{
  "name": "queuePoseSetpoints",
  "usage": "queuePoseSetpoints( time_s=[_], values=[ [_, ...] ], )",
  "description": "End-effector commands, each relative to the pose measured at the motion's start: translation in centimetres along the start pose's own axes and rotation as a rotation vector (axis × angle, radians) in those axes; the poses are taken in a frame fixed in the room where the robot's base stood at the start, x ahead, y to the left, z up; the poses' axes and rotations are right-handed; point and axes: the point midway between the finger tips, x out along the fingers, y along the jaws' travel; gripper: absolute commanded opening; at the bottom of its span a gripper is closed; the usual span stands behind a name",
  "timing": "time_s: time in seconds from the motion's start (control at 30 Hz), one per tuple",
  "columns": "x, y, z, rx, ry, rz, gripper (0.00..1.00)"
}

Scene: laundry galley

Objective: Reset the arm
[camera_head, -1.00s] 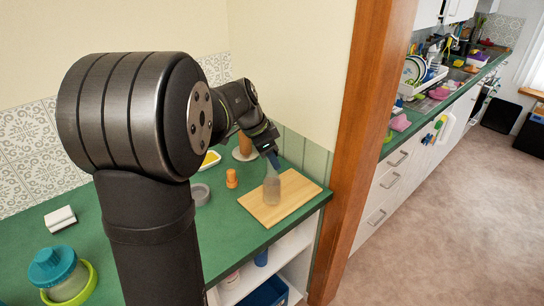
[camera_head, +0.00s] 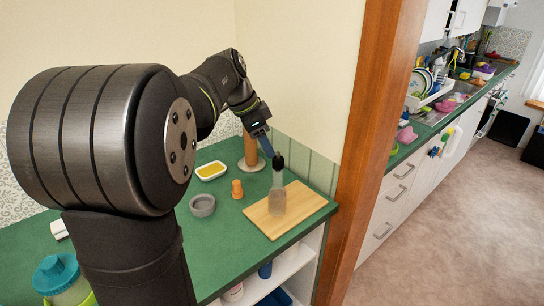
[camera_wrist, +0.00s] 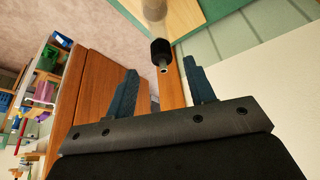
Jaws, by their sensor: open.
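My gripper (camera_head: 268,148) is open and empty, just above and left of a clear bottle (camera_head: 278,197) with a black top. The bottle stands upright on a wooden board (camera_head: 310,203) on the green counter. In the wrist view, the two blue-grey fingers of my gripper (camera_wrist: 160,66) are spread apart. The bottle's black top (camera_wrist: 161,50) shows just beyond the fingertips, in line with the gap. I see no finger touching it.
An orange-brown shaker (camera_head: 237,189), a grey bowl (camera_head: 202,206), a yellow-filled white dish (camera_head: 211,171) and a wooden upright holder (camera_head: 251,155) stand left of the board. A wooden door post (camera_head: 366,150) rises close on the right.

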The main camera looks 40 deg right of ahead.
Motion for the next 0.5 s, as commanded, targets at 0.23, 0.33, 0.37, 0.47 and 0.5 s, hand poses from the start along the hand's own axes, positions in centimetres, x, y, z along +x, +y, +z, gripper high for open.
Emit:
queuePoseSetpoints(
  time_s=[0.23,0.33,0.37,0.47,0.5],
  values=[
    [-2.1,0.0,0.0,0.000,0.000,-0.001,0.49],
    [-2.2,0.0,0.0,0.000,0.000,0.000,0.49],
    [-2.2,0.0,0.0,0.000,0.000,0.000,0.49],
    [-2.1,0.0,0.0,0.000,0.000,0.000,0.49],
    [-2.1,0.0,0.0,0.000,0.000,0.000,0.49]
  ],
)
